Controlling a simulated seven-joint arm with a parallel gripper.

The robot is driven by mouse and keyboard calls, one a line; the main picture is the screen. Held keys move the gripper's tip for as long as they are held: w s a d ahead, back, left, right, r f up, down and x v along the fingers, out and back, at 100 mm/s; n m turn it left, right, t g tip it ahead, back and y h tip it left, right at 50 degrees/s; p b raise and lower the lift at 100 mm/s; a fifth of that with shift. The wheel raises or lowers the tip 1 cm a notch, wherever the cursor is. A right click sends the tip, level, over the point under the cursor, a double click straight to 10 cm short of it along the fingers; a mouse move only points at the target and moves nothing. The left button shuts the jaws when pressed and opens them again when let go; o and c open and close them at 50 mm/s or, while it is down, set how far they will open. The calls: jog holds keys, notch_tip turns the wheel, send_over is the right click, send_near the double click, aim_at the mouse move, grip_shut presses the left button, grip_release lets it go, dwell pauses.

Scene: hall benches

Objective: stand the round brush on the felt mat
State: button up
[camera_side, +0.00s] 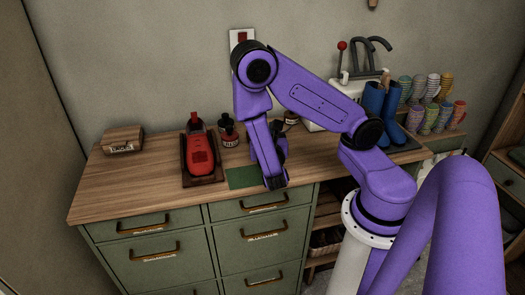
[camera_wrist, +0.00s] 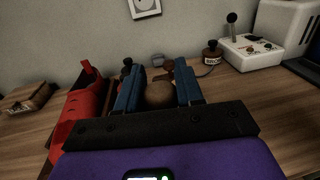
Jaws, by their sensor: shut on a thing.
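The felt mat (camera_side: 243,178) is a flat green square near the front edge of the wooden bench top, seen in the side view. My gripper (camera_side: 276,180) is low over the bench just right of the mat. In the wrist view its two blue fingers (camera_wrist: 157,80) are shut on a rounded brown thing (camera_wrist: 159,96), which I take to be the round brush. Its lower part is hidden, and my gripper hides the brush in the side view. I cannot tell whether it touches the bench.
A red device (camera_side: 202,155) lies on a dark tray left of the mat. Small dark-topped bottles (camera_side: 229,135) stand behind. A wooden box (camera_side: 123,139) is at far left. Blue boots (camera_side: 374,102) and a white machine (camera_wrist: 252,50) are at right. Bench between box and tray is clear.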

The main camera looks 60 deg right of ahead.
jog(key=shift+f, duration=2.5)
jog(key=o, duration=1)
jog(key=shift+f, duration=0.1)
